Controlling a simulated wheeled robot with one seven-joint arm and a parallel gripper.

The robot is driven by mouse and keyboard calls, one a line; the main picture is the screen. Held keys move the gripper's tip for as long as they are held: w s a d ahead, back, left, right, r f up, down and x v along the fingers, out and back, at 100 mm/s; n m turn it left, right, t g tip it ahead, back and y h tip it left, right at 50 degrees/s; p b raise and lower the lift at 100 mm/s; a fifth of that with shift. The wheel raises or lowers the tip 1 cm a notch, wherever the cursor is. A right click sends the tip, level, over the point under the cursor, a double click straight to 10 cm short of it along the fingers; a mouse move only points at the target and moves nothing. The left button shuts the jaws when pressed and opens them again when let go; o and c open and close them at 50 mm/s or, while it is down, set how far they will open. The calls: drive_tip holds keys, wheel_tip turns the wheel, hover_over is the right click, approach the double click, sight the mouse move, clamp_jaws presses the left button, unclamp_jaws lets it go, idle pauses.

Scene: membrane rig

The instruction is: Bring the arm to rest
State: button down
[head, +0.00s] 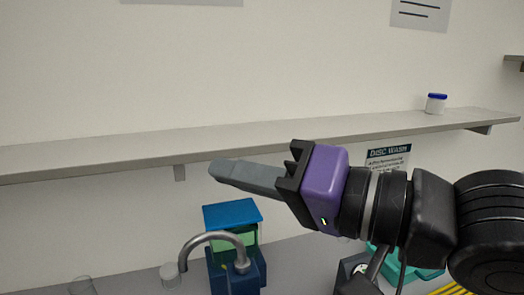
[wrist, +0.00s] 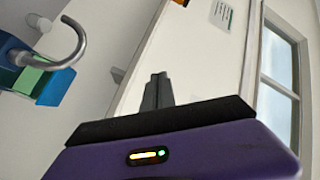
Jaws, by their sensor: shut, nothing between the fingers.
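My gripper (head: 222,170) is raised in front of the wall shelf in the head view, pointing left. Its grey fingers are together with nothing between them. Its purple body and my black arm reach in from the right. In the wrist view the shut fingers of my gripper (wrist: 158,82) stand up from the black mount.
A long grey shelf (head: 100,154) runs along the wall, bearing a blue-lidded jar (head: 435,103). Below are a blue device (head: 232,214), a curved metal spout (head: 215,236), clear containers (head: 170,272) and a DISC WASH sign (head: 388,158). A window (wrist: 278,85) shows in the wrist view.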

drive_tip(key=w+d+r+m+t, duration=0.2)
drive_tip(key=d+r+t, duration=0.2)
drive_tip(key=d+t, duration=0.75)
drive_tip(key=s+d+f+m+t+h+b, duration=0.1)
drive_tip(key=s+d+f+m+t+h, duration=0.1)
drive_tip(key=d+f+m+h, duration=0.4)
drive_tip(key=s+d+f+m+t+h+b, duration=0.1)
drive_tip(key=d+f+t+h, duration=0.25)
drive_tip(key=f+h, duration=0.5)
drive_tip(key=s+d+f+n+g+b, duration=0.2)
drive_tip(key=s+f+n+g, duration=0.5)
drive_tip(key=s+f, duration=2.2)
wheel_tip(320, 180, down, 3)
drive_tip(key=g, duration=0.4)
drive_tip(key=shift+r+h, duration=0.2)
drive_tip(key=shift+h, duration=0.15)
